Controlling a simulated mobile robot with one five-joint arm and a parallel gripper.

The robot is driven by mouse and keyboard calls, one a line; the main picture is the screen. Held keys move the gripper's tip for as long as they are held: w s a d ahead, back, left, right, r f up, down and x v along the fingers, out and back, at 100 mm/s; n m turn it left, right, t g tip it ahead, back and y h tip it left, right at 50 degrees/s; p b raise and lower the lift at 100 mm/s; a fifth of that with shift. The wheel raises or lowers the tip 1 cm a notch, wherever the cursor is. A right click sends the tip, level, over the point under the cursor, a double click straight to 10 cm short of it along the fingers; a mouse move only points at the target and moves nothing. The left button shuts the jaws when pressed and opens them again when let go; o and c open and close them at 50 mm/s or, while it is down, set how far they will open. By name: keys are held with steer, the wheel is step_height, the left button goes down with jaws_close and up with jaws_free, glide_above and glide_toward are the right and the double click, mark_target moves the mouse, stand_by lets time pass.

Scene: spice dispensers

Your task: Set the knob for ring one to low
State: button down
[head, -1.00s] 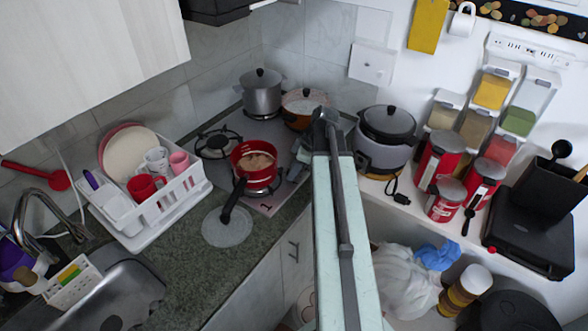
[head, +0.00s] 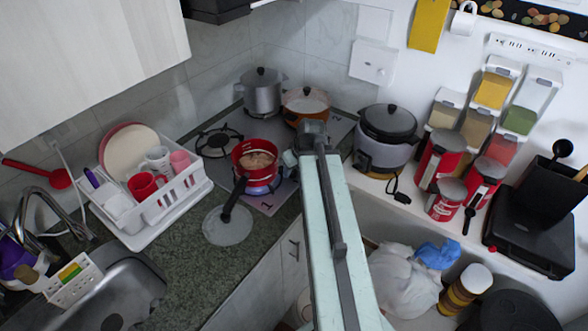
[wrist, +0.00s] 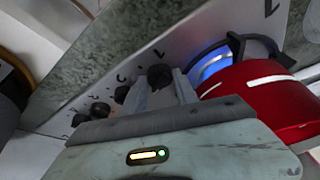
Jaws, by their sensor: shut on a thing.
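The red pot (head: 250,148) with brown food sits on the front burner, beside a "1" marking (head: 267,206) on the stove panel. A blue flame (head: 262,188) burns under it, and shows as a blue glow in the wrist view (wrist: 213,66) beside the red pot (wrist: 262,98). My gripper (wrist: 162,90) is shut on a dark round knob (wrist: 159,76), the one nearest the pot in a row on the panel. The fingers lie on either side of it. In the head view my arm hides the knobs. The knob's exact setting cannot be told.
More dark knobs (wrist: 121,94) sit close to the left of my gripper. A grey pot (head: 262,92) and an orange pot (head: 304,105) stand behind. A rice cooker (head: 385,140) is right of my arm. A glass lid (head: 228,226) lies in front on the counter.

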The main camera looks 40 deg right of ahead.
steer(key=shift+m, duration=0.4)
steer(key=c, duration=0.9)
jaws_free()
steer(key=shift+c, duration=0.2)
